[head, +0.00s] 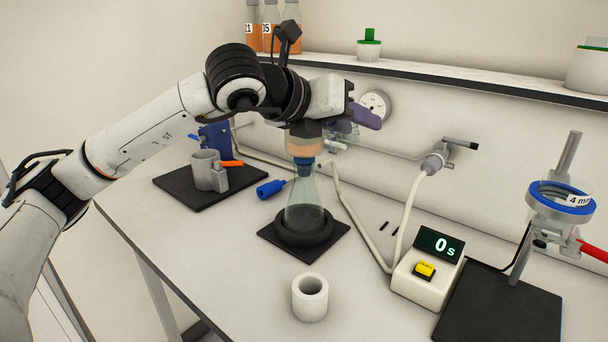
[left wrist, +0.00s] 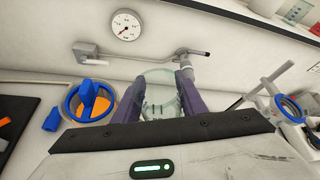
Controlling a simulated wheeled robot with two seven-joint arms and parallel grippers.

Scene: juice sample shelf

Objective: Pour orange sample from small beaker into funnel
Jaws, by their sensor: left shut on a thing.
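My left gripper (head: 345,125) is shut on a clear small beaker (left wrist: 158,80), held between its purple fingers in the left wrist view. In the head view the beaker (head: 343,130) is mostly hidden by the gripper; no orange shows in it. The funnel (head: 303,147) with orange in it sits on the conical flask (head: 304,195), just left of and below the gripper. From above in the left wrist view, the funnel (left wrist: 91,103) shows a blue rim with orange inside, apart from the beaker. My right gripper is not in view.
The flask stands in a black ring on a dark mat (head: 320,245). A white cup (head: 310,297) and a timer box reading 0 (head: 428,275) stand nearer. A hose (head: 410,215) runs behind. A ring stand (head: 560,200) is at right, bottles (head: 270,25) on the shelf.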

